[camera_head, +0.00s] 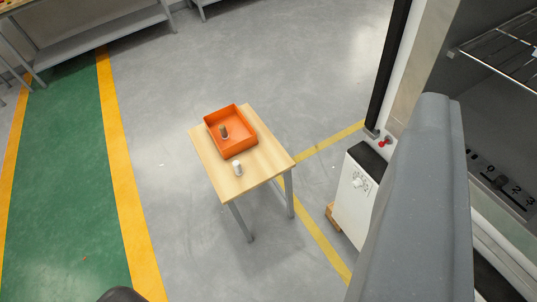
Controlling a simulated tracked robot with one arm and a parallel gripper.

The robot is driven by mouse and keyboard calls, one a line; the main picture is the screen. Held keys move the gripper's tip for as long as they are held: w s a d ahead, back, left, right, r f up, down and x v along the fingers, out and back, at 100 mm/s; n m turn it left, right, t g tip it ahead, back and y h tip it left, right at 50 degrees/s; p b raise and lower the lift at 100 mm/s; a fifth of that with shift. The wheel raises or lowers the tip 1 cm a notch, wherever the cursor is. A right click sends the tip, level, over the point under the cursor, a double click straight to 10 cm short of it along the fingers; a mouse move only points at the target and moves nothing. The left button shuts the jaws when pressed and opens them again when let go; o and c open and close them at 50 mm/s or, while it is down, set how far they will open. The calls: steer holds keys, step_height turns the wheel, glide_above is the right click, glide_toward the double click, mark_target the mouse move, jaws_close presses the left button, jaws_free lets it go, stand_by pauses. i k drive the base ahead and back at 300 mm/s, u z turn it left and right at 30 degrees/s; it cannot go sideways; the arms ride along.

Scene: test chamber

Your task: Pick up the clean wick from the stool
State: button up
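The stool (208,160) has a light wooden top and grey metal legs and stands in the middle of the view. A small white cylinder (237,168), which looks like the clean wick, stands upright on the bare wood near the stool's front edge. Behind it an orange tray (244,148) sits on the stool, with a grey-brown cylinder (224,131) standing inside. My gripper's fingers cannot be made out. A dark rounded shape at the bottom edge and a large grey part at the right may be mine; I cannot tell. Nothing is seen held.
An open chamber with a wire rack (505,50) is at the right. Grey floor (290,60) is clear behind the stool. A green walkway (65,180) with yellow borders and metal benches lie left.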

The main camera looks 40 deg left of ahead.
mark_target(239, 171)
steer(key=u, duration=0.2)
steer(key=i, duration=0.9)
steer(key=u, duration=0.55)
